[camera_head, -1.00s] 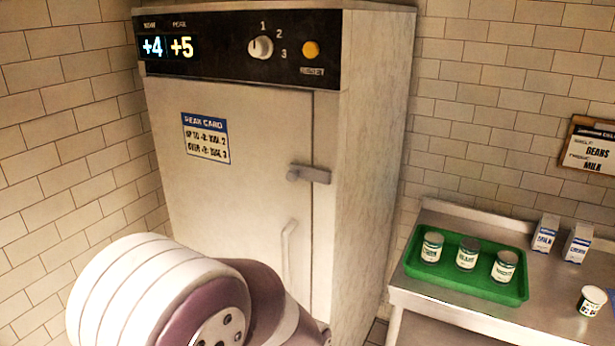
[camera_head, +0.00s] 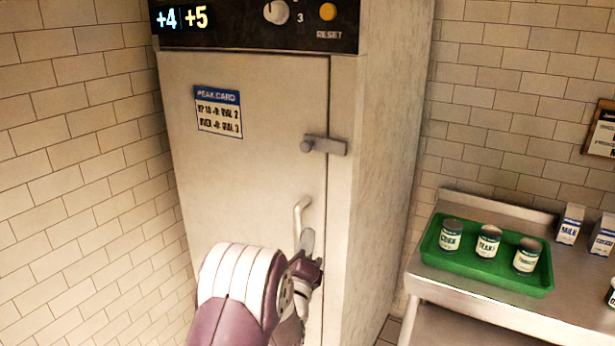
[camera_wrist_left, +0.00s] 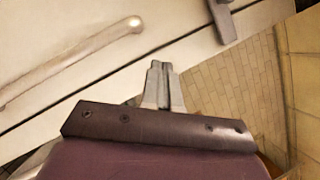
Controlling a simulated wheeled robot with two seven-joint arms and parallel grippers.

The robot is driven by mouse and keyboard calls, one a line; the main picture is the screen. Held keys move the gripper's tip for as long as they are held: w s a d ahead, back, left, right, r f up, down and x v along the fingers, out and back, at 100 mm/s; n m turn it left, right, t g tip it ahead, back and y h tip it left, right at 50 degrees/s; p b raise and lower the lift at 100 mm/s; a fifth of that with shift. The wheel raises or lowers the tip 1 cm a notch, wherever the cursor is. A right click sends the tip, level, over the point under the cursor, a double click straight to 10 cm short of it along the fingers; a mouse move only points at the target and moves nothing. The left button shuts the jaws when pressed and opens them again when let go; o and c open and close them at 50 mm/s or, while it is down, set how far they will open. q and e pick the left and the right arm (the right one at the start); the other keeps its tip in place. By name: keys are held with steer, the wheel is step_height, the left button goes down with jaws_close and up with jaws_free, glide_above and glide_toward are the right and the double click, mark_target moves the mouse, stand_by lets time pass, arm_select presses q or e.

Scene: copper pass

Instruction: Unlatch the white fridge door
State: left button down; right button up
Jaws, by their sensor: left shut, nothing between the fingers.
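The white fridge door (camera_head: 250,125) is shut. Its grey latch (camera_head: 325,145) lies across the gap between door and frame, with a round knob at its left end. Part of the latch shows at the top of the left wrist view (camera_wrist_left: 222,22). The pale door handle (camera_head: 299,213) is below the latch, and it lies at the left in the left wrist view (camera_wrist_left: 70,60). My left gripper (camera_head: 308,238) is shut and empty, in front of the door below the latch. It overlaps the handle's lower part in the head view; I cannot tell whether they touch. My right gripper is out of view.
A steel counter (camera_head: 490,308) at the right holds a green tray (camera_head: 480,272) with three cans and some cartons (camera_head: 569,225). A control panel with a dial (camera_head: 277,12) and an orange reset button (camera_head: 328,12) tops the fridge. A tiled wall is close on the left.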

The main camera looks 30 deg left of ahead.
arm_select(q)
steer(key=r+m+t, duration=0.1)
steer(key=s+r+m, duration=0.1)
steer(key=r+m, duration=0.1)
steer(key=r+m+t+y, duration=0.1)
steer(key=r+m, duration=0.1)
steer(key=shift+s+d+t, duration=0.3)
steer(key=shift+s, duration=0.05)
steer(key=p, duration=0.3)
glide_toward(321, 147)
steer(key=w+a, duration=0.1)
steer(key=w, duration=0.1)
steer(key=shift+w+a+r+p, duration=0.2)
steer(key=shift+a+r+p, duration=0.2)
steer(key=shift+a+r, duration=0.15)
steer(key=shift+w+a+r+p, duration=0.2)
steer(key=shift+a+r+p, duration=0.15)
steer(key=shift+a+r, duration=0.25)
